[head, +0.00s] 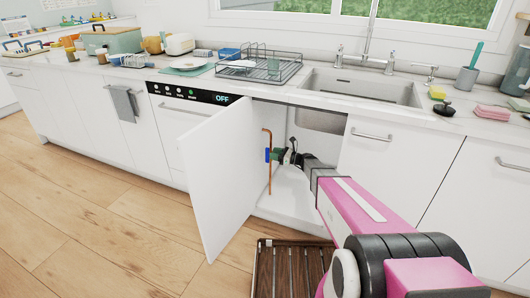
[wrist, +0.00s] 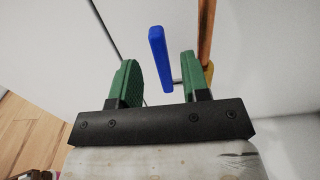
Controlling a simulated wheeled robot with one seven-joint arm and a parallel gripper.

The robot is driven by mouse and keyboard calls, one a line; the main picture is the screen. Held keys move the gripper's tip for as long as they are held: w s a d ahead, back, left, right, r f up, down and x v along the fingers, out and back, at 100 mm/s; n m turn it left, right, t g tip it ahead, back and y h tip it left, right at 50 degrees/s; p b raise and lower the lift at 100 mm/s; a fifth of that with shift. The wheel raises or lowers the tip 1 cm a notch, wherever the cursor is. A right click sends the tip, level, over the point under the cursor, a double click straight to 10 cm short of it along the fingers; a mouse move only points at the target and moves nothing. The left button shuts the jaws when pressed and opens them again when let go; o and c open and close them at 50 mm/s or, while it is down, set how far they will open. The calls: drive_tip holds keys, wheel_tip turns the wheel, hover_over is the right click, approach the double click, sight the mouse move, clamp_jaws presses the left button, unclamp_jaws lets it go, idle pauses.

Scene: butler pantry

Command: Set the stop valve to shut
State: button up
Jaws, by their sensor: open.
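The stop valve's blue lever (wrist: 158,58) shows in the wrist view between my two green fingers, with a visible gap on each side. It stands nearly upright in that picture. A brass-coloured part and the copper pipe (wrist: 205,32) are just right of the right finger. My gripper (wrist: 160,68) is open and holds nothing. In the head view, the blue lever (head: 267,155) is small, beside the copper pipe (head: 268,180) inside the open sink cabinet. My gripper (head: 279,155) is right by it there. The valve body is mostly hidden.
The open cabinet door (head: 220,175) stands left of my arm. The cabinet's side wall is close around the pipe. A slatted wooden mat or crate (head: 285,270) is on the floor in front. The sink (head: 365,88) and dish rack (head: 260,68) are above on the counter.

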drive_tip(key=x, duration=0.6)
drive_tip(key=shift+a, duration=0.15)
clamp_jaws()
